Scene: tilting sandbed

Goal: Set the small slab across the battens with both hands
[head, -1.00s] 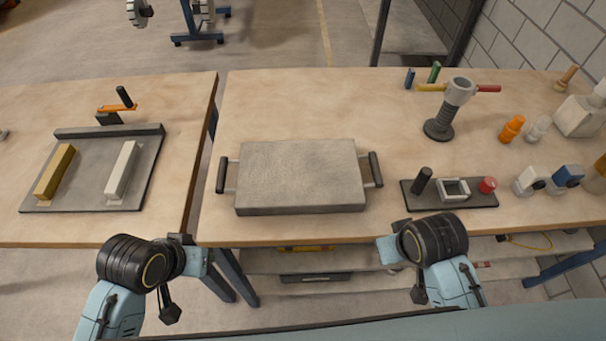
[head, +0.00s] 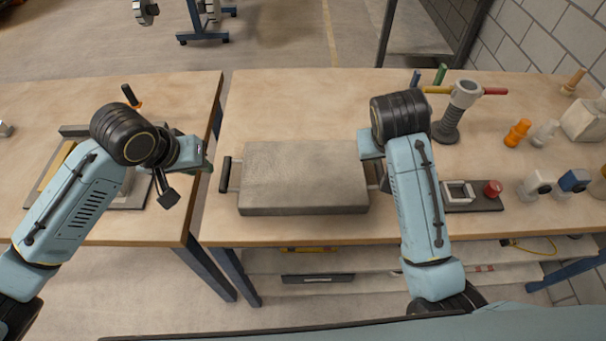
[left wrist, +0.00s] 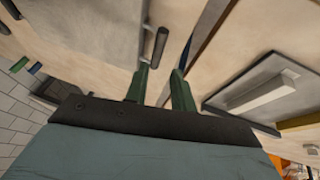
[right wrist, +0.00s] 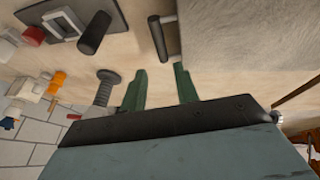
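The grey slab (head: 303,180) lies flat on the middle table, with a dark handle (head: 224,176) at its left and another at its right. My left gripper (head: 206,160) is open and empty, just left of the left handle (left wrist: 160,44), which lies beyond its fingertips. My right gripper (right wrist: 160,85) is open and empty; the right handle (right wrist: 158,38) lies beyond its fingertips. My right arm partly hides this handle in the head view. The yellow batten (head: 56,166) and the white batten (left wrist: 262,93) lie on a grey tray on the left table, largely behind my left arm in the head view.
A gap separates the left table from the middle table (head: 270,110). Right of the slab are a small dark panel with a red button (head: 492,188), a grey post with coloured bars (head: 460,100) and several fittings. The table behind the slab is clear.

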